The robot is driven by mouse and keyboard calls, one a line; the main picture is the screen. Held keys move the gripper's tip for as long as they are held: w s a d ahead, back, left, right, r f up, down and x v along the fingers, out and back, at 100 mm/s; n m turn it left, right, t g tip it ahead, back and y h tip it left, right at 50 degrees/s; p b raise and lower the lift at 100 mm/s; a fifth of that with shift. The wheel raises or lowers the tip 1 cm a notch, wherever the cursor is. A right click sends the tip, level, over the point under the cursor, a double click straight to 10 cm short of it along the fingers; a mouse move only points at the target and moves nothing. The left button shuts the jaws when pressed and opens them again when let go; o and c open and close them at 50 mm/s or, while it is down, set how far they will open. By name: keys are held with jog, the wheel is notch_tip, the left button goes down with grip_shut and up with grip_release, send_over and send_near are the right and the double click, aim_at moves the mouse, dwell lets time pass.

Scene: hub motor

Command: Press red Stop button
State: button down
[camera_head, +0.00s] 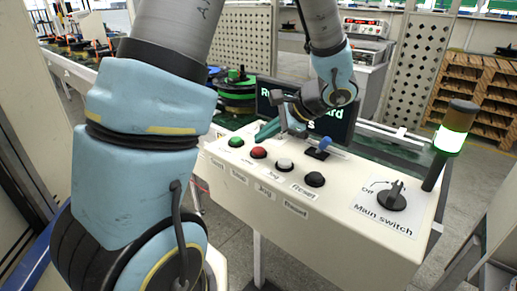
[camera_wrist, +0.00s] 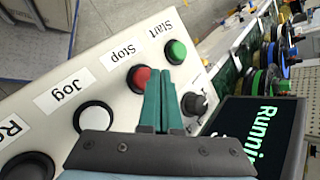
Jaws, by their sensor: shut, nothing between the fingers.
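The red Stop button (camera_head: 258,152) sits on the sloped white control panel (camera_head: 330,222), between the green Start button (camera_head: 236,142) and the white Jog button (camera_head: 284,164). In the wrist view the red button (camera_wrist: 139,79) is just left of the fingertips of my gripper (camera_wrist: 159,75), next to its "Stop" label (camera_wrist: 119,53). My gripper is shut and empty, its teal fingers together. In the head view my gripper (camera_head: 262,134) is above and behind the red button. I cannot tell whether the fingertips touch the button; it is partly hidden by them in the wrist view.
A black Reset button (camera_head: 314,179) and a main switch (camera_head: 392,196) are further right on the panel. A screen reading "Running" (camera_wrist: 258,130) stands behind it. A blue-topped lever (camera_head: 323,146) is near my wrist. A signal lamp (camera_head: 453,135) glows at the right.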

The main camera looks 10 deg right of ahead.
aim_at(263, 149)
jog(key=shift+f+b, duration=0.4)
jog(key=shift+b, duration=0.05)
jog(key=shift+f+b, duration=0.5)
jog(key=shift+f, duration=0.05)
dwell(0.8)
jog(key=shift+r+p, duration=0.75)
jog(key=shift+r, duration=0.25)
jog(key=shift+r+p, duration=1.95)
jog(key=shift+r, duration=0.6)
jog(key=shift+f, duration=0.1)
